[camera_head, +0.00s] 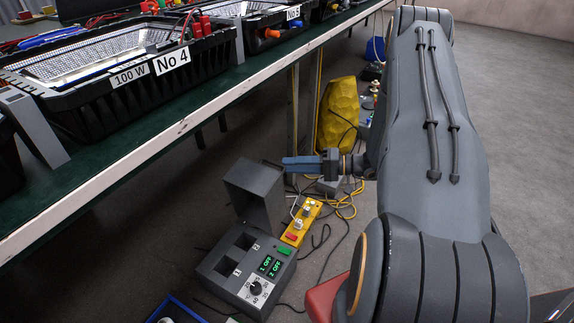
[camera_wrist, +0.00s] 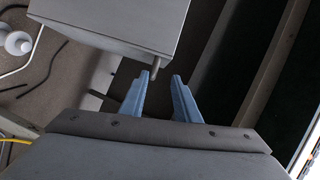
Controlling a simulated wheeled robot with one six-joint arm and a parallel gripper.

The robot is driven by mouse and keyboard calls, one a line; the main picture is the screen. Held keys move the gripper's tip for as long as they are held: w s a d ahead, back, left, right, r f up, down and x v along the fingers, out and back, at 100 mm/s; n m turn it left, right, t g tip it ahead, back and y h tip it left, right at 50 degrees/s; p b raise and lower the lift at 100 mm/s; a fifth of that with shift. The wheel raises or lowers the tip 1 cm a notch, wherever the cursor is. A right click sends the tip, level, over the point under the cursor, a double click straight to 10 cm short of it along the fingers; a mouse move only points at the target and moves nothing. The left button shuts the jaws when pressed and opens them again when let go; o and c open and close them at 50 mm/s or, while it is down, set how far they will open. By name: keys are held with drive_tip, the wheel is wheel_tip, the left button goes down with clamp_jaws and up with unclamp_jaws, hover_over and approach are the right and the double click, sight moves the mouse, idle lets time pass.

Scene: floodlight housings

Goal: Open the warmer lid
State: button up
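The warmer (camera_head: 225,268) is a dark grey box on the floor with square openings marked 1 and 2, a dial and a green display reading "1 OFF, 2 OFF". Its lid (camera_head: 255,193) stands raised, roughly upright, at the back of the box. My gripper (camera_head: 285,164) has blue fingers and is beside the lid's upper right edge. In the wrist view my gripper (camera_wrist: 162,77) is open with nothing between the fingers. A grey panel, seemingly the lid (camera_wrist: 115,22), lies just ahead, with a short peg (camera_wrist: 161,65) near the fingertips. Contact cannot be told.
A green-topped bench (camera_head: 150,135) with floodlight housings, including No 4 (camera_head: 130,85), runs along the left above the warmer. A yellow power strip (camera_head: 302,222) and loose cables lie right of the warmer. A yellow lumpy object (camera_head: 338,110) stands behind. Open floor lies far right.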

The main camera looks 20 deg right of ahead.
drive_tip(key=shift+d, duration=0.1)
drive_tip(key=p+v, duration=0.1)
drive_tip(key=v, duration=0.8)
idle(0.8)
idle(0.7)
